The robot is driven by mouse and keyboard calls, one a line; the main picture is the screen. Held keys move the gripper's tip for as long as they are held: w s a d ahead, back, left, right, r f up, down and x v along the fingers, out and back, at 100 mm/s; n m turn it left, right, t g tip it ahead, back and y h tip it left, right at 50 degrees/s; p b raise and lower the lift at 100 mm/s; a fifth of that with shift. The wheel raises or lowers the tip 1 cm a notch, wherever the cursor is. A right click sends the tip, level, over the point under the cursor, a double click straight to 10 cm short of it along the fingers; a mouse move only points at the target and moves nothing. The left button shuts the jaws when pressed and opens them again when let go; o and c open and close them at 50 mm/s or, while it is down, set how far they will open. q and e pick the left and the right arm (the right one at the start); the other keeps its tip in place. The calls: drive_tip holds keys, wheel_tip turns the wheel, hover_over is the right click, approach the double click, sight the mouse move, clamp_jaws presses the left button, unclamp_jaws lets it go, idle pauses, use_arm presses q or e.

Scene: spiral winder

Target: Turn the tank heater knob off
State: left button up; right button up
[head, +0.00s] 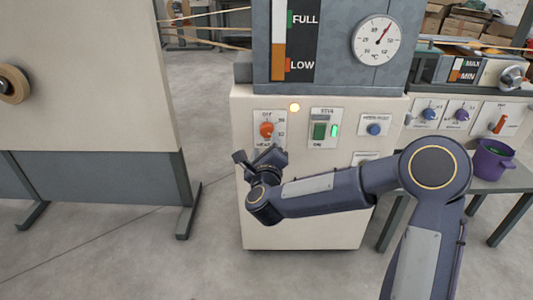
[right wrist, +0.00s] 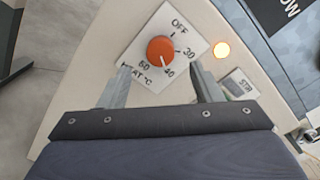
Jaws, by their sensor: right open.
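The tank heater knob (head: 266,129) is a round orange knob on a white plate marked OFF, 30, 40 and 60, on the cream cabinet front. In the right wrist view the knob (right wrist: 160,49) is near the top centre, and its pale mark seems to point toward 40. My right gripper (head: 259,156) is just below the knob in the head view. In the right wrist view its two fingers (right wrist: 163,78) are apart, with the knob beyond the gap and nothing held. My left gripper is out of view.
An amber lamp (head: 295,107) glows beside the knob plate. A green stir switch (head: 320,131) and a blue knob (head: 374,129) are further right. Above is the grey tank with a temperature gauge (head: 377,40). A purple bucket (head: 490,160) stands at right, a cream panel (head: 95,80) at left.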

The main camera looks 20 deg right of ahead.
sight(267, 132)
drive_tip(key=b+x, duration=0.1)
drive_tip(key=x, duration=0.7)
drive_tip(key=shift+s+d+f, duration=0.1)
drive_tip(key=shift+d+f, duration=0.1)
drive_tip(key=c, duration=1)
